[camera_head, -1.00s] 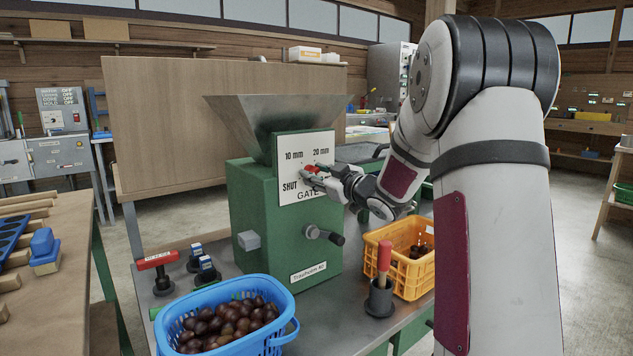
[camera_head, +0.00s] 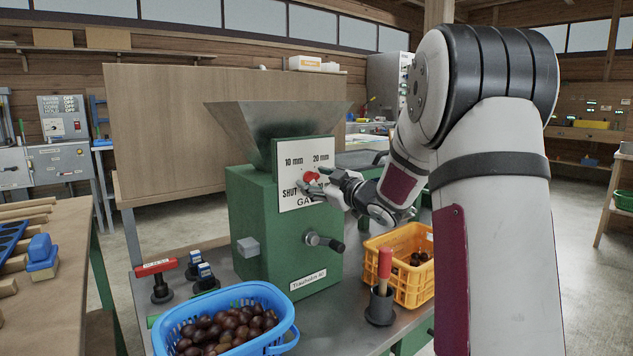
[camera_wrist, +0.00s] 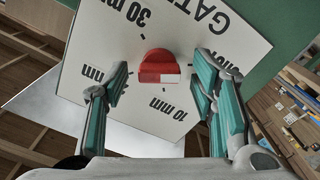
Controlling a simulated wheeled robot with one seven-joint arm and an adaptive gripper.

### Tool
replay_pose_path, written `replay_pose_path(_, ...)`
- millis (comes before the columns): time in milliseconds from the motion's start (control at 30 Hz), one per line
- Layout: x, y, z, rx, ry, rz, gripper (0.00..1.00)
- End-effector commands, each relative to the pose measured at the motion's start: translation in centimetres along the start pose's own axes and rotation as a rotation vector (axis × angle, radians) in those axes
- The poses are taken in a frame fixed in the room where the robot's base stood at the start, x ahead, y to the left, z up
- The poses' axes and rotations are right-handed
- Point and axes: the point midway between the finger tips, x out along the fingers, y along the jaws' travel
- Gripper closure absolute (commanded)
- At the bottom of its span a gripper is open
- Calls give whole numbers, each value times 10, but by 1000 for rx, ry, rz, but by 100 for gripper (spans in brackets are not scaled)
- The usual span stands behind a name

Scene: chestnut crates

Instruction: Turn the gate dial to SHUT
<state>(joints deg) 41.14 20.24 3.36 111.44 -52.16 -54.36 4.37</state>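The gate dial (camera_head: 311,177) is a red knob on a white plate (camera_head: 292,199) with 10 mm, 20 mm, SHUT and GATE lettering, fixed to the green machine. In the wrist view the red dial (camera_wrist: 158,65) has a white mark on its lower side, towards the 10 mm lettering. I cannot tell its exact setting. My gripper (camera_head: 318,189) is in front of the plate, just below and right of the dial. In the wrist view my gripper (camera_wrist: 160,92) is open, its fingers spread left and right below the dial, with clear gaps to it.
A crank handle (camera_head: 326,242) juts from the machine below the plate. A blue basket (camera_head: 276,349) of chestnuts, a yellow crate (camera_head: 408,280), a red-handled tool in a holder (camera_head: 380,303) and a red T-handle (camera_head: 157,268) stand around the machine. A metal hopper (camera_head: 265,122) sits above.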

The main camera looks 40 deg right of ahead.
Motion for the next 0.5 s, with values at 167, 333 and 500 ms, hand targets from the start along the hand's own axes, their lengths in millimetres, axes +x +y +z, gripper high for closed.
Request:
replay_pose_path(167,-1,0,0,0,1,1,48)
replay_pose_path(333,-14,1,0,0,-1,3,48)
replay_pose_path(500,-47,1,0,0,-1,4,48)
